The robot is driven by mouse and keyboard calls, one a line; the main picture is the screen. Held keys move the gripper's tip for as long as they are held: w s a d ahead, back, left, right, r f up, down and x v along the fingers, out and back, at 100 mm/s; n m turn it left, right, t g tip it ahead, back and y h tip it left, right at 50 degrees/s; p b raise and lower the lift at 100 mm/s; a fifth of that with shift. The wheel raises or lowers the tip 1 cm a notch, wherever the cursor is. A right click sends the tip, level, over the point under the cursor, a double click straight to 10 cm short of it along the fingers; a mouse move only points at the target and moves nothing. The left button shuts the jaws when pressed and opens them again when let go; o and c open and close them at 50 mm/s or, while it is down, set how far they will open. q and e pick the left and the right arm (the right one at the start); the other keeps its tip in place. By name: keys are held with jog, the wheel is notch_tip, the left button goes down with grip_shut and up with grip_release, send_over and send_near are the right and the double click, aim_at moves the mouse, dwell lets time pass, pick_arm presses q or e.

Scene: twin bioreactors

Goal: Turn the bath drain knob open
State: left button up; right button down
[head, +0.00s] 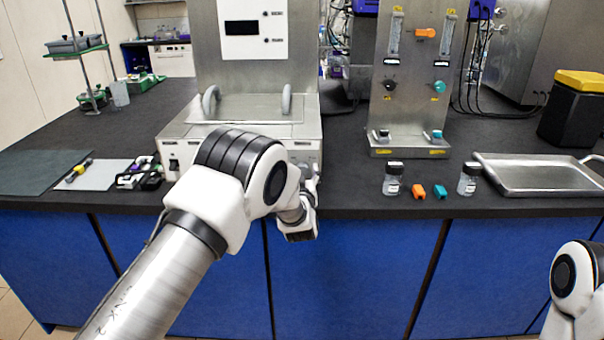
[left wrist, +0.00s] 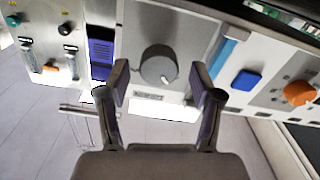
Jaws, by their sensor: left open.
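The drain knob is a round grey knob (left wrist: 158,65) with a small white mark on its rim, on a grey panel in the left wrist view. A small label sits just below it. My left gripper (left wrist: 161,84) is open; its two fingers stand on either side of the knob in the picture, with gaps to both sides. I cannot tell how far the fingertips are from the panel. In the head view the metal bath (head: 185,130) stands on the bench, and my left arm hides much of its front, including the knob. My right gripper is out of view.
In the left wrist view a blue button (left wrist: 246,80) and an orange knob (left wrist: 299,93) lie to the right. In the head view a valve panel (head: 408,100), two small bottles (head: 393,182) and a metal tray (head: 535,178) stand right of the bath.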

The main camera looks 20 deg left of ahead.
pick_arm(q)
jog(key=c, duration=1.1)
jog(key=shift+c, duration=0.2)
jog(key=shift+m, duration=0.4)
jog(key=m+b, duration=0.1)
jog(key=m, duration=0.2)
jog(key=shift+d+f, duration=0.1)
jog(key=m, duration=0.9)
jog(key=shift+m, duration=0.3)
jog(key=shift+d+m, duration=0.1)
jog(key=shift+m, duration=2.2)
